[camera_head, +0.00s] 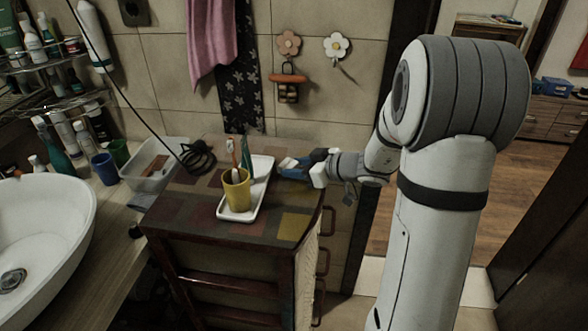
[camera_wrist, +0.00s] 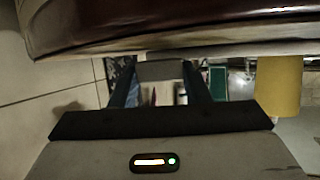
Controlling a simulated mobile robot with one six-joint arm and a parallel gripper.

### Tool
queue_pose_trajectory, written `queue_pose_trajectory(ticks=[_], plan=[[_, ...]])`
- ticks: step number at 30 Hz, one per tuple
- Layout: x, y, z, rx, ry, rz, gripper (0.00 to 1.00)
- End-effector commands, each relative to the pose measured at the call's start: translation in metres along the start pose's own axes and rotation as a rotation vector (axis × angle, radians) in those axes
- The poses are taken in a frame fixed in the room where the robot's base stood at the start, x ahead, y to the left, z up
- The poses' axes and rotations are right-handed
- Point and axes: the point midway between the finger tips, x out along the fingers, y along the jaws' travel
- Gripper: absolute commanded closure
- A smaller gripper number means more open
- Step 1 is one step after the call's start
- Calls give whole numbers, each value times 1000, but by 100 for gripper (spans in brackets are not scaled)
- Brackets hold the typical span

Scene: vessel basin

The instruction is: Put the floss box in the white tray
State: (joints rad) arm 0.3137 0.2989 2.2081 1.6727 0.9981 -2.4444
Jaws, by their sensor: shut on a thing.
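The white tray (camera_head: 262,178) is a long rectangle on the tiled cabinet top. A yellow cup (camera_head: 236,190) with toothbrushes stands in its near part. My gripper (camera_head: 293,168) is just right of the tray's far part, low over the cabinet top. It is shut on a small pale box, which I take to be the floss box (camera_head: 288,163). In the wrist view the box (camera_wrist: 162,71) sits between the two fingertips, greyish in the shade. The fingers hide part of it. The yellow cup (camera_wrist: 279,85) also shows at the right there.
The white basin (camera_head: 50,225) is further left. Hooks hang on the wall behind. The cabinet top (camera_head: 292,226) is clear in front of my gripper.

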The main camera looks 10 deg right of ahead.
Motion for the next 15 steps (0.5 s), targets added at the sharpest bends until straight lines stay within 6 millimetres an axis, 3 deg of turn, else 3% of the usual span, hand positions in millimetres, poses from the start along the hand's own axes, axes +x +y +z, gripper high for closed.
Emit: queue_pose_trajectory(ticks=[3, 15], plan=[[4, 0, 8, 2, 0, -1, 79], [6, -1, 12, -1, 1, -1, 79]])
